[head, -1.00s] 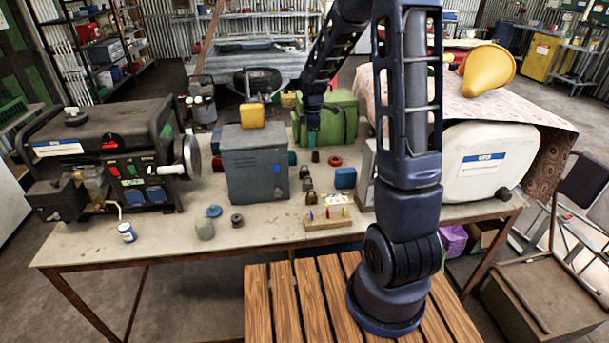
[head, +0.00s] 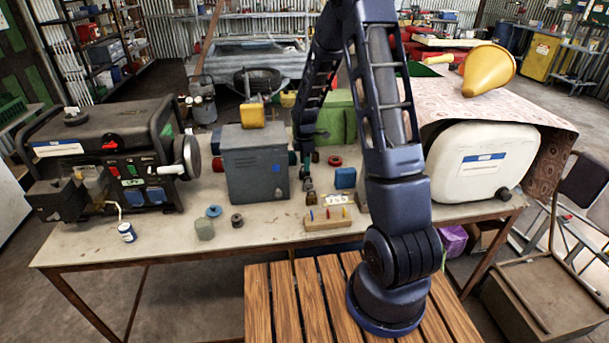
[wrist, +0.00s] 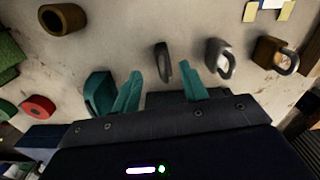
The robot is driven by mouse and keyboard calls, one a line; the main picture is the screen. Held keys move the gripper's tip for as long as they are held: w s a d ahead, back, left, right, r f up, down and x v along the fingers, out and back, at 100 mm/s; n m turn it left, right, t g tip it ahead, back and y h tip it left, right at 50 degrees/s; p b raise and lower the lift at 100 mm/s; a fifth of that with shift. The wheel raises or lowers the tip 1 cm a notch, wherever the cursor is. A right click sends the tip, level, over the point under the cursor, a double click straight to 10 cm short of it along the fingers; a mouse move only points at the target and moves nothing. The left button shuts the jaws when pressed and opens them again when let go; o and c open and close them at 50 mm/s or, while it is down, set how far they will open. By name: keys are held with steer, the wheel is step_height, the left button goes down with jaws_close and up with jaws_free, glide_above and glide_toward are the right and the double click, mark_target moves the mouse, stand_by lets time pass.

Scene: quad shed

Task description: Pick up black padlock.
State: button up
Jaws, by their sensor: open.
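The black padlock (wrist: 161,62) stands on the bench top in the wrist view, just ahead of the gap between my two teal fingers. My gripper (wrist: 163,82) is open, with one finger to each side of that gap and nothing held. A silver-grey padlock (wrist: 217,57) stands close to the right, just past my right finger. A brass padlock (wrist: 272,54) is farther right. In the head view my gripper (head: 304,170) is low over the bench, right of the grey metal box (head: 255,165). It hides the black padlock there.
In the wrist view a teal block (wrist: 97,95) sits close to my left finger. A red ring (wrist: 38,107) and a brown ring (wrist: 63,18) lie farther left. In the head view a blue box (head: 345,177) and a wooden peg block (head: 327,221) stand nearby.

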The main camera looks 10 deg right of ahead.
steer(key=shift+s+d+f, duration=0.1)
steer(key=shift+d+f, duration=0.05)
steer(key=shift+f, duration=1.15)
steer(key=shift+s+d+f, duration=0.1)
steer(key=shift+f, duration=1.2)
jaws_close()
steer(key=shift+r, duration=0.1)
